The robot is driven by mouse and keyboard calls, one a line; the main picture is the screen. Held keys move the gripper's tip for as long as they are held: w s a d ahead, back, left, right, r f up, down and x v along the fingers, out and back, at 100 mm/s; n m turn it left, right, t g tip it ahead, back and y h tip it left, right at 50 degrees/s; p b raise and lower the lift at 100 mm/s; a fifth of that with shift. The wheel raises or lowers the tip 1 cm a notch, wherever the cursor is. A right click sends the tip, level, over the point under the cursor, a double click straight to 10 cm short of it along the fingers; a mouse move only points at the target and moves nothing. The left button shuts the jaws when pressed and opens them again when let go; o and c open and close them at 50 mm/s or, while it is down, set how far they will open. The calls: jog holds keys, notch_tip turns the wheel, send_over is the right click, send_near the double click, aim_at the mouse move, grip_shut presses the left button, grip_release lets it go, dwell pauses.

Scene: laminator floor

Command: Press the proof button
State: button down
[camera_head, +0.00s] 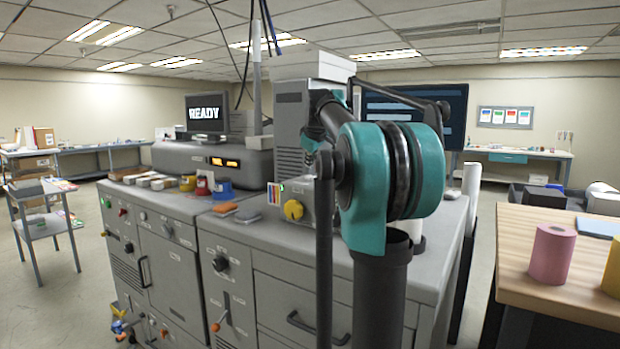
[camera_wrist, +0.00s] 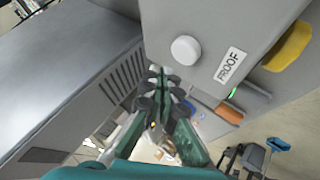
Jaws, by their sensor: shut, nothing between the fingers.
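The proof button is a round white button (camera_wrist: 186,50) on a grey panel in the wrist view, beside a PROOF label (camera_wrist: 230,66). My gripper (camera_wrist: 161,78) is shut and empty, its fingertips just below and to the left of the button in the picture. A gap shows between the tips and the button in the image; I cannot tell the depth between them.
A yellow knob (camera_wrist: 290,47) is right of the label; it also shows in the head view (camera_head: 293,209). A green-lit part (camera_wrist: 233,92) sits below the label. The grey machine (camera_head: 230,160) has a READY screen (camera_head: 208,113). A wooden table (camera_head: 510,262) stands at right.

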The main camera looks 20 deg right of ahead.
aim_at(310, 176)
jog(key=shift+r, duration=1.8)
